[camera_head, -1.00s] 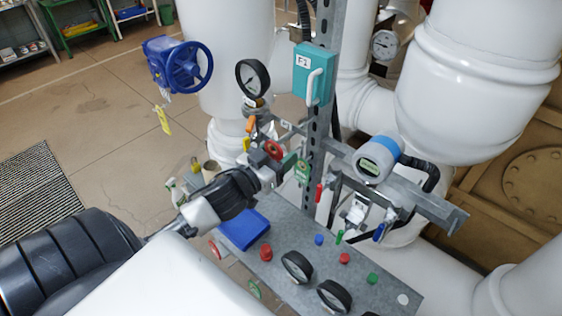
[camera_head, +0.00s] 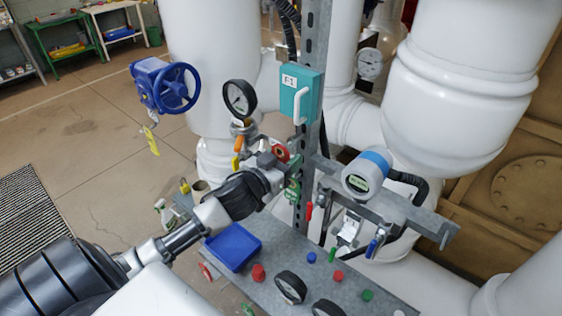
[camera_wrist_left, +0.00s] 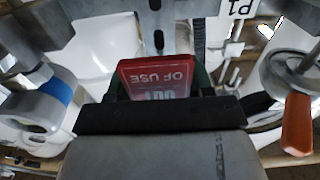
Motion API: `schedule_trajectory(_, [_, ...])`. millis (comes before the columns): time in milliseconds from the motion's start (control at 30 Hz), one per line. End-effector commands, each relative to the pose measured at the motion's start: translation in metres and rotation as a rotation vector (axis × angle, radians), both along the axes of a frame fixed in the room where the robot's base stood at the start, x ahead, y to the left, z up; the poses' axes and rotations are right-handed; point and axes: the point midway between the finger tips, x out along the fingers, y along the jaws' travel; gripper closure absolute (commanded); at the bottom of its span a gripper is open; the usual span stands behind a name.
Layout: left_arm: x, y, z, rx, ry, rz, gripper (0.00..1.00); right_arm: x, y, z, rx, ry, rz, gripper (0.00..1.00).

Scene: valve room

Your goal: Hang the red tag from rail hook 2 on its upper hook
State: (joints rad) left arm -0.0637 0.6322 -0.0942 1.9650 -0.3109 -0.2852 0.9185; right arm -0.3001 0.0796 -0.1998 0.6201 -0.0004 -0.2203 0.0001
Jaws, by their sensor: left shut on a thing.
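My left gripper (camera_head: 289,166) is in front of the perforated steel post (camera_head: 309,120), below the teal box and just left of the rail. In the head view I cannot clearly pick out the tag at the fingertips. I cannot tell which hook is rail hook 2 or its upper hook. My right gripper is not in view.
A teal box (camera_head: 300,94) and a gauge (camera_head: 240,98) stand close above the gripper. A grey-blue transmitter (camera_head: 362,174) is to the right. A blue tray (camera_head: 232,247) and several buttons are on the panel (camera_head: 345,278) below. A blue handwheel (camera_head: 176,87) is at the left.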

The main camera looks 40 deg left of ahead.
Motion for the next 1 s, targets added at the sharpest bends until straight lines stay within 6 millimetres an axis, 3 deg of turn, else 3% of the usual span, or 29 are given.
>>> schedule_trajectory(1000, [0.010, -0.002, 0.001, -0.001, 0.000, -0.001, 0.63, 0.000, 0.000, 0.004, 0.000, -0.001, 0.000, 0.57])
